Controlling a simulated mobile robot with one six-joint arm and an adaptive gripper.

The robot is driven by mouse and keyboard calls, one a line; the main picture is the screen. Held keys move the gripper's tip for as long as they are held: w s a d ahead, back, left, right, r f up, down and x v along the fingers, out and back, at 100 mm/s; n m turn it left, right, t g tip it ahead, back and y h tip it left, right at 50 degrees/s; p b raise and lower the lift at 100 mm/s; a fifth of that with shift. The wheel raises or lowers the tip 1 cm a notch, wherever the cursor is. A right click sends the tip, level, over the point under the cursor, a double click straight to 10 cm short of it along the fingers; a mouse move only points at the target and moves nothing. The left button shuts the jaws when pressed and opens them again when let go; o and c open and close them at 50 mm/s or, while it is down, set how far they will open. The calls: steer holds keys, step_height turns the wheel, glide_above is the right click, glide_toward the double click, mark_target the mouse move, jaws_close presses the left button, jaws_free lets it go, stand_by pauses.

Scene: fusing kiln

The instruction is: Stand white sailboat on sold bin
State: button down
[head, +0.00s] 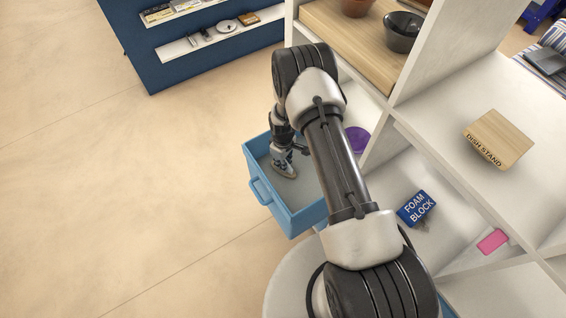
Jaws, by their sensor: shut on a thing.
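My gripper (284,168) is low inside an open blue drawer (294,221), close to its grey floor. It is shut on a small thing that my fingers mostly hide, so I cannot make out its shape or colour. I cannot pick out the white sailboat for certain. No bin marked as sold can be read in this view.
A white shelf unit holds a wooden dish stand block (498,138), a blue foam block sign (416,208), a pink block (492,241), a purple round thing (357,139) and a dark bowl (403,31). The floor at left is clear up to a dark blue cabinet (215,68).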

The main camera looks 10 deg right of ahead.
steer(key=shift+f, duration=0.1)
stand_by(0.7)
steer(key=c, duration=1.6)
jaws_free()
steer(key=shift+c, duration=0.2)
step_height(320, 180, up, 12)
steer(key=shift+r+p, duration=0.7)
steer(key=shift+r, duration=0.85)
